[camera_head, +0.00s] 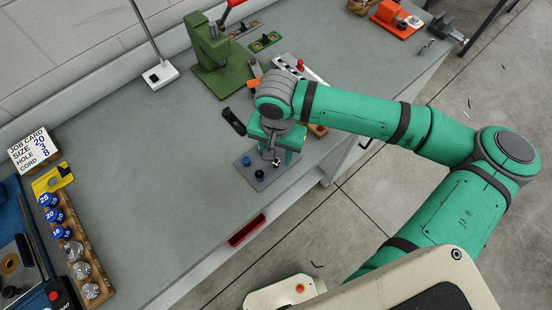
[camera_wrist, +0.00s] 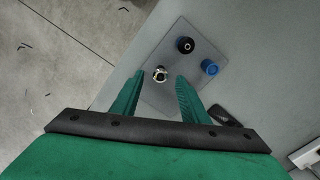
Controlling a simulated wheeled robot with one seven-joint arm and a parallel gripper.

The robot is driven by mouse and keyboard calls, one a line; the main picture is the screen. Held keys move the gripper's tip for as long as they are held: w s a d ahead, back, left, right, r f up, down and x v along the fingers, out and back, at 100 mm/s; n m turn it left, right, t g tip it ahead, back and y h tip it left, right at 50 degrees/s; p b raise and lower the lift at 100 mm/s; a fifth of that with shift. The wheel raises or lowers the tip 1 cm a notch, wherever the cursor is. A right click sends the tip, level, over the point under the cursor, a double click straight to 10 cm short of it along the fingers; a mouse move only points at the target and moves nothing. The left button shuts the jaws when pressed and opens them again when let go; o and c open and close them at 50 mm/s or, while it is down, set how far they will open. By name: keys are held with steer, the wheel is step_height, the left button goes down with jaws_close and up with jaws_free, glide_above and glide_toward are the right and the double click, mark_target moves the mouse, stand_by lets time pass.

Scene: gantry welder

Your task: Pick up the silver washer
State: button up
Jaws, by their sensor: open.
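The silver washer (camera_wrist: 160,74) appears in the wrist view as a small shiny ring around a dark centre, on a grey plate (camera_wrist: 161,96). My gripper (camera_wrist: 160,80) is open, and in that view its two green fingers lie either side of the washer, with nothing held. The height of the fingertips above the plate cannot be told. In the head view my gripper (camera_head: 275,154) is over the right part of the plate (camera_head: 262,184), and a small silver spot (camera_head: 276,162) shows beneath it, partly hidden.
A black object (camera_head: 233,121) lies behind the plate. A green press (camera_head: 212,50) stands farther back. The bench's front edge is close to the plate.

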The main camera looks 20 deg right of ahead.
steer(key=shift+s, duration=0.1)
jaws_close()
steer(key=shift+r, duration=0.2)
stand_by(0.5)
